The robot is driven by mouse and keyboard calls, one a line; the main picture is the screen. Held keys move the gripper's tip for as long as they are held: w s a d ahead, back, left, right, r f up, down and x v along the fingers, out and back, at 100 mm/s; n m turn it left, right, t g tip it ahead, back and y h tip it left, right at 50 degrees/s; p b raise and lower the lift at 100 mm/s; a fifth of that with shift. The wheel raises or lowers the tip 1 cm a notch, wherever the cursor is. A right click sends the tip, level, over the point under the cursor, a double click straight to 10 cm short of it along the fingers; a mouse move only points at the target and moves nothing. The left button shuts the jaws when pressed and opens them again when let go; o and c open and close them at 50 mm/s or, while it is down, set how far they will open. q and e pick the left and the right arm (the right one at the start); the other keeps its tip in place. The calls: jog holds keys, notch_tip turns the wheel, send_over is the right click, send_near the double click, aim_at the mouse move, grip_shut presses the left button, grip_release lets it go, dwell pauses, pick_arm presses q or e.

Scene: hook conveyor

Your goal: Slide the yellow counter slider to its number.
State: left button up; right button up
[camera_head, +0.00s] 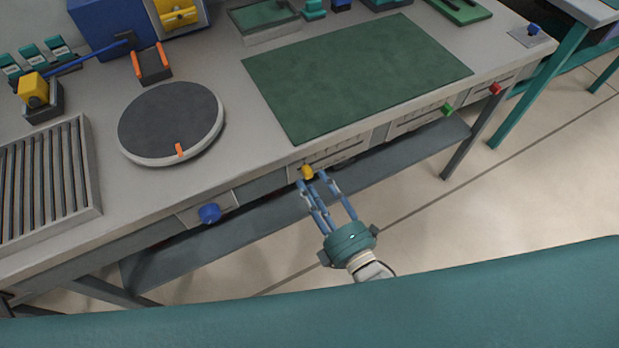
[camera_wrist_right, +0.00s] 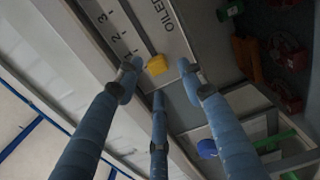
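The yellow counter slider (camera_head: 307,172) sits on a pale panel on the front of the bench. In the right wrist view the yellow slider (camera_wrist_right: 157,64) is near the low end of a printed scale with 1, 2 and 3, beside partly visible lettering. My right gripper (camera_head: 320,188) is at the slider, its blue fingers pointing to the panel. In the wrist view the right gripper (camera_wrist_right: 159,78) is open, with a finger on each side of the slider and a third below it; gaps show beside the slider. My left gripper is not in view.
The panels along the front edge also carry a green slider (camera_head: 447,111), a red slider (camera_head: 495,88) and a blue knob (camera_head: 209,213). A grey shelf (camera_head: 240,236) runs below. On top are a green mat (camera_head: 350,75) and a round turntable (camera_head: 172,120).

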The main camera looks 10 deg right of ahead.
jog(key=v, duration=0.9)
jog(key=shift+w+a+r, duration=0.1)
jog(key=s+d+f+m+g+h, duration=0.1)
jog(key=s+d+f+m+g, duration=0.15)
jog(key=f, duration=0.75)
jog(key=s+d+f+m+g+h, duration=0.15)
jog(key=f+m, duration=0.25)
jog(key=f, duration=0.5)
jog(key=s+d+f+m+g+h, duration=0.1)
jog(key=s+d+f+m+g, duration=0.15)
jog(key=f, duration=0.75)
jog(key=s+d+f+m+g+h, duration=0.1)
jog(key=s+d+f+m+g, duration=0.2)
jog(key=s+f, duration=0.5)
jog(key=s+d+f+m+g+h, duration=0.1)
jog(key=s+d+f+m+g, duration=0.3)
jog(key=s+f, duration=0.5)
jog(key=s+m+g, duration=0.2)
jog(key=s+m, duration=0.1)
jog(key=s, duration=0.2)
jog(key=shift+m+h, duration=0.3)
jog(key=shift+h, duration=0.05)
